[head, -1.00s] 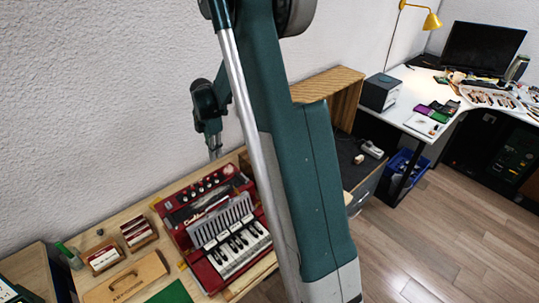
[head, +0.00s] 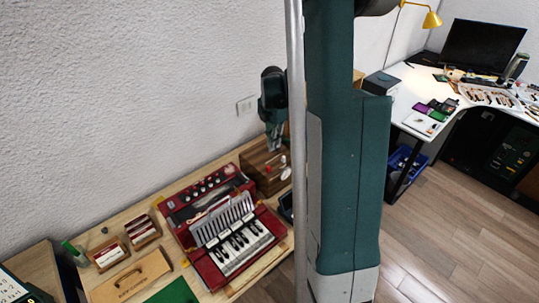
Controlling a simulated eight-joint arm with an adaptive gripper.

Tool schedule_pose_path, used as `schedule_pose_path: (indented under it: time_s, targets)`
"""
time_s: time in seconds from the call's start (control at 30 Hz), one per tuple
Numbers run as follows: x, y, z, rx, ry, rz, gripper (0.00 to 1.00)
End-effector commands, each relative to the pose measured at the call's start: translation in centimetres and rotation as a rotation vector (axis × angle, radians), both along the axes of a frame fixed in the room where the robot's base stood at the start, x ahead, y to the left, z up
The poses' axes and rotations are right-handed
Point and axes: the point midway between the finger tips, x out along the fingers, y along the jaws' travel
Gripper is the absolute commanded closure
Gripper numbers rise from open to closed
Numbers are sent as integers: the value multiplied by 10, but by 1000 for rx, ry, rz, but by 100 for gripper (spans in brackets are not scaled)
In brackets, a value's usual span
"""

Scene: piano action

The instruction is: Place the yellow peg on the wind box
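My gripper (head: 274,145) points down above a dark brown wooden box (head: 250,163) at the back right of the workbench. Its fingers are small and dark, and I cannot tell whether they are open or shut. I cannot make out a yellow peg in it. A tiny yellowish spot (head: 185,262) shows beside the red keyed instrument (head: 205,262); it is too small to identify. No part is clearly recognisable as the wind box; the red instrument, with its keys and grey slatted part, and the brown box are the main bodies here.
Card boxes (head: 108,257) and a light wooden case (head: 130,278) lie left of the instrument, with a green mat (head: 172,293) in front. Small red and white items (head: 284,168) are by the brown box. My arm hides the bench's right side. A white desk (head: 420,85) stands farther right.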

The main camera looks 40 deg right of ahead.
Motion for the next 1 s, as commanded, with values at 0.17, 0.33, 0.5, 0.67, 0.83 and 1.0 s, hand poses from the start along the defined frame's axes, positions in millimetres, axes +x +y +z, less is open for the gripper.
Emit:
schedule_pose_path:
  time_s: [0.17,0.33,0.5,0.67,0.83,1.0]
  targets:
    - [-11,-9,3,0,0,-4,96]
    - [-13,-11,3,0,0,-5,96]
    - [-13,-11,3,0,0,-5,96]
    - [-13,-11,0,0,0,-5,96]
    - [-13,-11,-13,0,0,-5,96]
    - [-13,-11,-34,0,0,-5,96]
